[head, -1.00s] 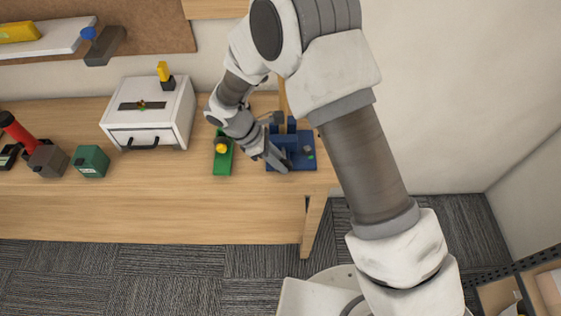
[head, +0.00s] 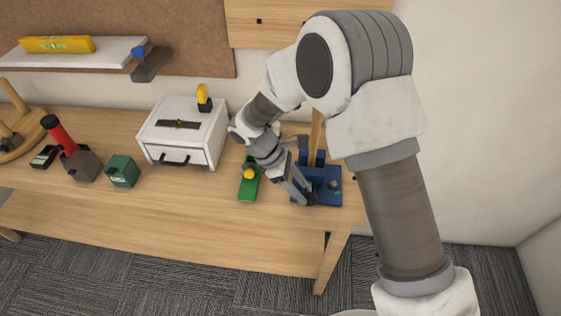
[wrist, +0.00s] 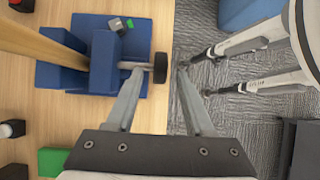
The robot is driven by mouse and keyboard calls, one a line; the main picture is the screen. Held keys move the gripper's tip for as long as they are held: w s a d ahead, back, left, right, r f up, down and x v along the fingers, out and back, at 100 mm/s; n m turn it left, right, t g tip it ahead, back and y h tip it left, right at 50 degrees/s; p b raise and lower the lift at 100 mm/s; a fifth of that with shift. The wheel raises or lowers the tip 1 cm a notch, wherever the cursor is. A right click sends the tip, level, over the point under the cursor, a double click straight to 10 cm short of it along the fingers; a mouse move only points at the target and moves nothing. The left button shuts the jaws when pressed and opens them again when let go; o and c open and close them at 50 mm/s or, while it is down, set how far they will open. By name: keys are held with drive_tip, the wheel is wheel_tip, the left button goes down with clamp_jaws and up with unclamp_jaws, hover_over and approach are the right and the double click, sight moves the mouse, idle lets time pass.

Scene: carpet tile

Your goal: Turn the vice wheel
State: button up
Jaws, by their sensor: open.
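The blue vice (head: 328,188) sits near the right end of the wooden workbench, with a wooden plank (head: 316,128) standing in it. In the wrist view the vice's blue base (wrist: 52,76) is at upper left, and the plank (wrist: 32,45) runs out to the left. The dark vice wheel (wrist: 160,67), on a short grey shaft, appears between the tips of my gripper (wrist: 161,72). Its fingers are spread and hold nothing; contact with the wheel cannot be told. In the head view my gripper (head: 303,199) is at the vice's front left and the wheel is hidden.
A green block with a yellow button (head: 248,183) lies just left of my gripper. Farther left are a white drawer box (head: 188,143), a dark green box (head: 122,172) and a grey block with a red handle (head: 80,163). The bench's front edge is close to the vice.

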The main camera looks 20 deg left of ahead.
drive_tip(key=v, duration=1.4)
drive_tip(key=shift+r, duration=0.25)
drive_tip(key=shift+w, duration=0.1)
idle(0.4)
